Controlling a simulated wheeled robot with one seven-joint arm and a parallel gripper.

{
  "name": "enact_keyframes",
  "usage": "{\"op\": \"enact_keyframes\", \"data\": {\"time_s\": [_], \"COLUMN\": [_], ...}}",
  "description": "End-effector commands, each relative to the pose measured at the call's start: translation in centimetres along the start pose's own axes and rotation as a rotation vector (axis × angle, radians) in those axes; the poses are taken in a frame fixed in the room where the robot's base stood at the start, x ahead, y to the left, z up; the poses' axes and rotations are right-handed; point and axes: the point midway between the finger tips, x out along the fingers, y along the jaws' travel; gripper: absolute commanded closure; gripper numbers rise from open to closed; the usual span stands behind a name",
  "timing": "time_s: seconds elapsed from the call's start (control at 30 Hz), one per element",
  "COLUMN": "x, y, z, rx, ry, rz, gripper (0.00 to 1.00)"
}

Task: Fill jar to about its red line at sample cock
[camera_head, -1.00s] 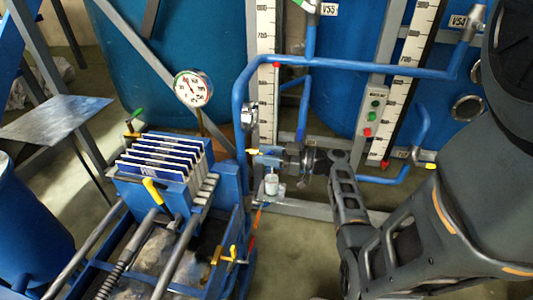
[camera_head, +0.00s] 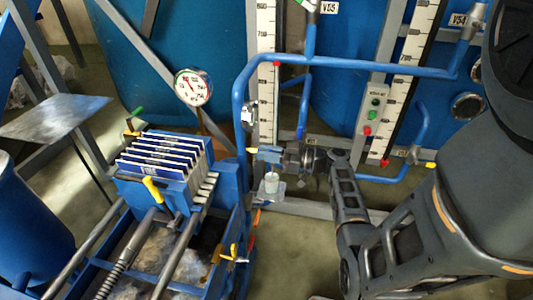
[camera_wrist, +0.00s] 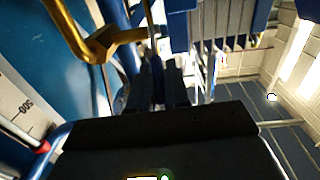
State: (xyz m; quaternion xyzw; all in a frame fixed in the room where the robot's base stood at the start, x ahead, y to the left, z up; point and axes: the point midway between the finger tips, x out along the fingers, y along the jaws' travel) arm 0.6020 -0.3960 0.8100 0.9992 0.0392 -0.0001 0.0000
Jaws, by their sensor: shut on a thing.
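A small clear jar (camera_head: 271,183) stands upright below the blue sample cock (camera_head: 268,157) in the head view, on a pale base. Its red line and liquid level are too small to make out. The cock's yellow handle (camera_head: 252,150) shows at its left end; a bent yellow lever (camera_wrist: 97,48) shows large in the wrist view and reaches to just before my fingers. My gripper (camera_head: 290,160) is at the cock, above and right of the jar. Its dark fingers (camera_wrist: 166,80) are close together and appear shut on the handle; the contact is partly hidden. The jar is not visible in the wrist view.
A filter press with plates (camera_head: 160,158) stands left of the cock, with a pressure gauge (camera_head: 193,87) behind. Blue pipe (camera_head: 390,66) runs above my arm. White level scales (camera_head: 266,80) and blue tanks stand behind. Some floor in front is free.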

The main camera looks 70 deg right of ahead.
Motion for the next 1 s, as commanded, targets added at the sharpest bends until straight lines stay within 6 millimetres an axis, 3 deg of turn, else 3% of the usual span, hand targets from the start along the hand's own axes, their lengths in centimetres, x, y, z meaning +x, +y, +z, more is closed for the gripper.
{"op": "enact_keyframes", "data": {"time_s": [0.37, 1.0], "x": [0.4, 3.0], "y": [-0.1, 0.0], "z": [-0.5, -1.8], "rx": [-0.003, -0.003], "ry": [-0.084, -0.589], "rz": [-0.001, -0.001], "gripper": [1.00, 1.00]}}
